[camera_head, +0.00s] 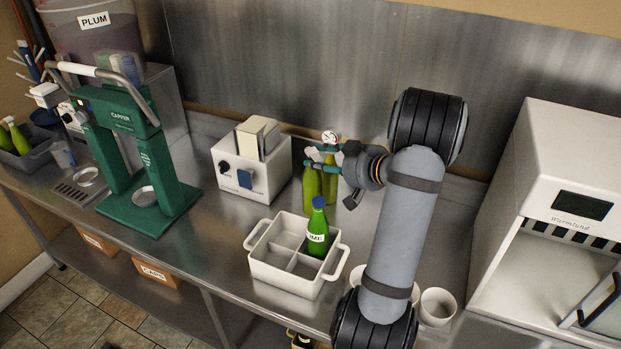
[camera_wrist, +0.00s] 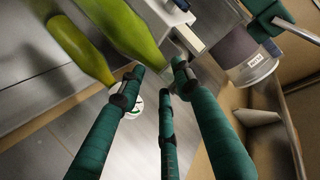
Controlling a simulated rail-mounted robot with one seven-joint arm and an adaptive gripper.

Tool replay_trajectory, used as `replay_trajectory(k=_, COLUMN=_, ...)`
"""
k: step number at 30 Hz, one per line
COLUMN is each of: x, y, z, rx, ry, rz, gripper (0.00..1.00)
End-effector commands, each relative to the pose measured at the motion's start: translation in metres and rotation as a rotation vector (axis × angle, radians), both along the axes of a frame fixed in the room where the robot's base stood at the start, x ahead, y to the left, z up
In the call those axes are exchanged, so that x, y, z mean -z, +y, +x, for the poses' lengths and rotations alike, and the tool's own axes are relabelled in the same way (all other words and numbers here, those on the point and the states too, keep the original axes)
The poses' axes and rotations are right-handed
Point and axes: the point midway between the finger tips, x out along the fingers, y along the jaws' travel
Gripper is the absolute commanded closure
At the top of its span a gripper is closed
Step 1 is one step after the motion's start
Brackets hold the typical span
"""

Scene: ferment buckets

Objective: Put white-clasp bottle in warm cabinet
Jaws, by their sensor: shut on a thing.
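Two green bottles, a left one (camera_head: 311,187) and a right one (camera_head: 329,185), are close together behind the divided crate. White shows near the left one's top; clasp details are too small to tell. My gripper (camera_head: 325,158) is at their necks. In the wrist view my gripper (camera_wrist: 158,82) is shut around the neck of the larger, nearer green bottle (camera_wrist: 122,25); the other green bottle (camera_wrist: 78,48) is beside it, outside the fingers. The held bottle's clasp is hidden. The white warm cabinet (camera_head: 575,160) stands at the right, its front opening visible below the display.
A white divided crate (camera_head: 277,274) holds a labelled green bottle (camera_head: 318,228) with a blue top. A white box machine (camera_head: 250,180) and green capper (camera_head: 150,170) stand left. A door handle (camera_head: 600,300) shows at the cabinet.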

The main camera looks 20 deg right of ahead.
Motion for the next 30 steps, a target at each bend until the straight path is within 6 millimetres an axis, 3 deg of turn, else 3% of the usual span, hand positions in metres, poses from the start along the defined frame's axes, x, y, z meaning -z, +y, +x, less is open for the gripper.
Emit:
replay_trajectory(k=5, x=0.012, y=0.020, z=0.005, rx=0.002, ry=-0.003, rz=0.001, gripper=1.00)
replay_trajectory(k=10, x=0.021, y=0.024, z=0.006, rx=0.002, ry=-0.001, rz=0.000, gripper=1.00)
replay_trajectory(k=18, x=0.052, y=0.024, z=0.006, rx=0.003, ry=-0.002, rz=0.001, gripper=1.00)
replay_trajectory(k=29, x=0.056, y=0.023, z=0.006, rx=0.002, ry=-0.004, rz=-0.001, gripper=1.00)
replay_trajectory(k=30, x=0.058, y=0.023, z=0.006, rx=0.003, ry=0.000, rz=0.000, gripper=0.66)
